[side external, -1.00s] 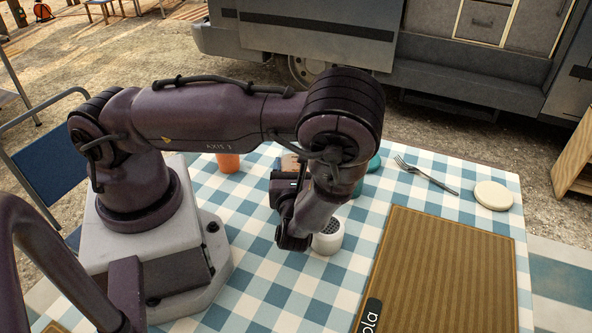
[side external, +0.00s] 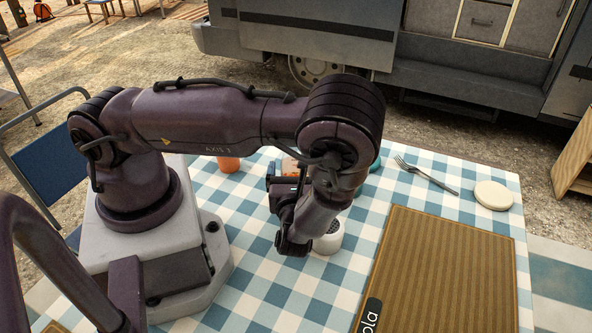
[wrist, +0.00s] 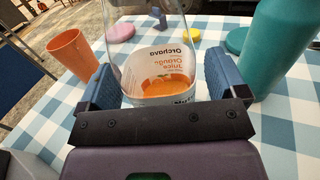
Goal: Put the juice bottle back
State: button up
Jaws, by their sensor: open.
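The juice bottle (wrist: 150,50) is clear, with a white label and orange print. In the wrist view it stands between the two blue fingers of my gripper (wrist: 155,85). My gripper is open, with a finger on each side of the bottle; I cannot tell whether either touches it. The bottle's top runs out of that view and its near lower part is hidden by my gripper. In the side view my wrist hides most of the bottle and the fingers; a small orange patch shows behind it.
An orange cup (wrist: 72,50) stands left of the bottle and a teal container (wrist: 280,50) right of it. A white pot (side external: 328,240) is beside my wrist. A fork (side external: 427,174), a cream disc (side external: 493,195) and a brown ribbed mat (side external: 445,265) lie to the right on the checked cloth.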

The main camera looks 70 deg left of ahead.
jog(key=v, duration=1.1)
jog(key=shift+d, duration=0.2)
jog(key=s+a+r+n+h, duration=0.2)
jog(key=r+n+h, duration=0.6)
jog(key=r+n, duration=0.3)
jog(key=s+a+r+n+g+h, duration=0.1)
jog(key=r+n+h, duration=0.7)
jog(key=r, duration=0.9)
jog(key=s+a+n, duration=0.1)
jog(key=n, duration=0.2)
jog(key=shift+r+n+h, duration=0.15)
jog(key=shift+n+h, duration=0.15)
